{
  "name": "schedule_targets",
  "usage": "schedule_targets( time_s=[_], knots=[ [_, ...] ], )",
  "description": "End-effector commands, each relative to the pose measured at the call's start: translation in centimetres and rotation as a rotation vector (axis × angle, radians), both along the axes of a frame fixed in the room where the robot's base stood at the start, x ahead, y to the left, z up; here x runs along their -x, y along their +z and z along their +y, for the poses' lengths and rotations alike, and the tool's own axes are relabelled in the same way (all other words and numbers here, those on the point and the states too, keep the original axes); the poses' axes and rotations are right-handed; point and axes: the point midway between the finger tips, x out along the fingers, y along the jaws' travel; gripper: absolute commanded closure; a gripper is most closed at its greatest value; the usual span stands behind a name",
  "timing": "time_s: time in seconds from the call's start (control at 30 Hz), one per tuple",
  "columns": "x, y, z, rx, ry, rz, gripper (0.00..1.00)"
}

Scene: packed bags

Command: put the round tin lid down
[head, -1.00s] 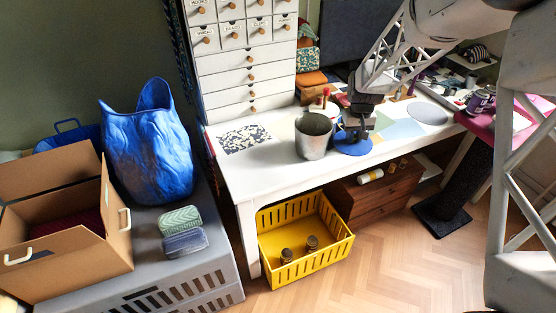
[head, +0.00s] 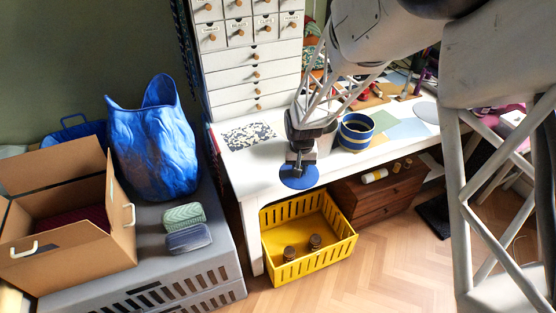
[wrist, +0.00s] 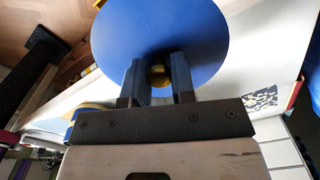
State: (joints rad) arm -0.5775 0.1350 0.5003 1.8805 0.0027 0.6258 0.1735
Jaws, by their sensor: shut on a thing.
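My gripper (head: 300,165) is shut on the round tin lid (head: 298,181), a flat blue disc. In the wrist view the lid (wrist: 125,35) fills the upper middle, and the two fingers (wrist: 160,78) close on a small yellow knob at its centre. In the head view the lid overlaps the front edge of the white table (head: 240,172); I cannot tell its height. The blue and yellow striped tin (head: 355,132) stands on the table, right of my gripper, its top open.
Below is a yellow crate (head: 300,265) with two dark jars. A grey pot is mostly hidden behind my gripper. A patterned sheet (head: 248,136) lies at the table's left. White drawers (head: 250,75) stand behind. Left are a blue bag (head: 152,140) and an open cardboard box (head: 85,250).

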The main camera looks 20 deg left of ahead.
Motion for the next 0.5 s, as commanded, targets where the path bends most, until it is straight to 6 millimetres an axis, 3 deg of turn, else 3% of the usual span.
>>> schedule_targets(
  time_s=[0.2,0.5],
  knots=[
    [2.6,-1.0,1.8,0.0,-0.006,0.0,0.99],
    [3.3,-1.3,2.2,0.0,-0.01,-0.001,0.99]
  ],
)
